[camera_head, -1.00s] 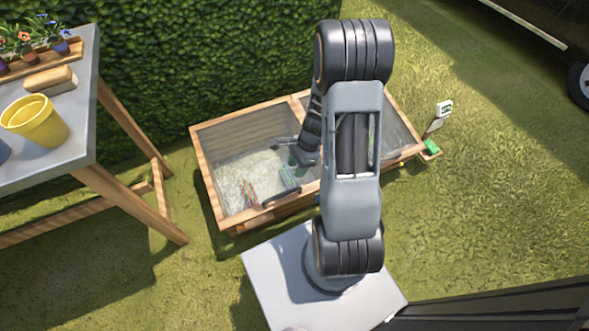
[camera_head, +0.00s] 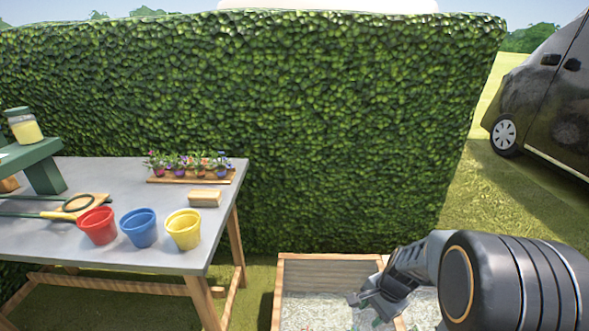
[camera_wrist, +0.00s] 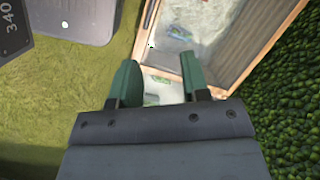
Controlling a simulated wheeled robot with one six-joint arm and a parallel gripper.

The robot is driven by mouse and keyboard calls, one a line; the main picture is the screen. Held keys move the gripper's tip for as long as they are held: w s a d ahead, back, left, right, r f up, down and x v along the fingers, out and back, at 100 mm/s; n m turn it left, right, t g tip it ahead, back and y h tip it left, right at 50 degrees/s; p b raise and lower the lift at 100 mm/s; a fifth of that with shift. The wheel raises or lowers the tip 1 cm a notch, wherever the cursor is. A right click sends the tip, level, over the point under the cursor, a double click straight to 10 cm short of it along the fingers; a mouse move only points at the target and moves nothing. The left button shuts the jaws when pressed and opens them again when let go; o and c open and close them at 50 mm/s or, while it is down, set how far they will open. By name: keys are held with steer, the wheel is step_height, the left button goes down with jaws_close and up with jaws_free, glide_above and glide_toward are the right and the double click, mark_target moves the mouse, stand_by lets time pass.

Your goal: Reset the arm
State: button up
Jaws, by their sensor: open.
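My arm reaches in from the lower right of the head view, and my gripper (camera_head: 368,302) is over the wooden planter box (camera_head: 330,262). In the wrist view my gripper (camera_wrist: 158,82) shows two green fingers spread apart with nothing held between them. The planter box (camera_wrist: 150,22) lies beyond the fingers there, with a pale bed inside. Small coloured items (camera_wrist: 178,32) lie on that bed, too small to make out clearly. My arm hides much of the box's right part in the head view.
A grey table (camera_head: 75,247) at the left holds red (camera_head: 98,226), blue (camera_head: 139,228) and yellow (camera_head: 184,229) pots, a tray of flowers (camera_head: 160,181) and a wooden block (camera_head: 205,197). A hedge (camera_head: 300,120) stands behind. A dark van (camera_head: 550,100) is at the right.

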steer(key=s+a+r+n+t+h+p, duration=0.1)
steer(key=r+n+p, duration=0.3)
steer(key=r, duration=0.7)
steer(key=s+a+r+n+t+h+p, duration=0.1)
steer(key=s+r+n+p, duration=0.2)
steer(key=r+p, duration=0.3)
steer(key=s+a+r+n+t+h+p, duration=0.1)
steer(key=r+n+p, duration=0.4)
steer(key=r, duration=1.1)
steer(key=shift+s+a+r+t, duration=0.15)
steer(key=shift+s+a+t, duration=0.25)
steer(key=shift+s, duration=0.5)
steer(key=shift+a, duration=0.1)
